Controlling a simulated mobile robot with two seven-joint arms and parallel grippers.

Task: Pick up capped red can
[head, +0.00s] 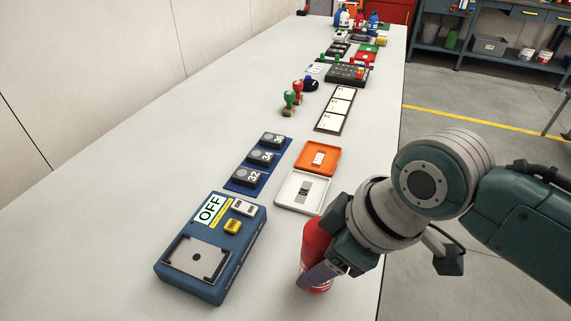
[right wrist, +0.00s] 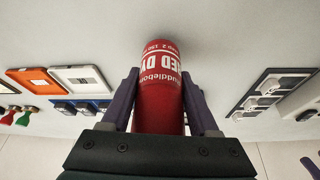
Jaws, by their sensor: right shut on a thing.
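The red can (head: 315,243) stands near the right edge of the long white table, in front of the white tray. It also shows in the right wrist view (right wrist: 160,95), where white lettering on it reads in part "RED DY". My right gripper (head: 326,268) is around the can, and its two fingers (right wrist: 162,100) lie along both sides of it. The gripper is shut on the can. Whether the can's base touches the table is hard to tell. My left gripper is not in view.
A blue device marked OFF (head: 212,250) lies left of the can. Behind the can are a white tray (head: 298,205), an orange tray (head: 333,146) and a blue strip of numbered blocks (head: 243,186). Stamps (head: 288,104) stand farther back. The table's left side is clear.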

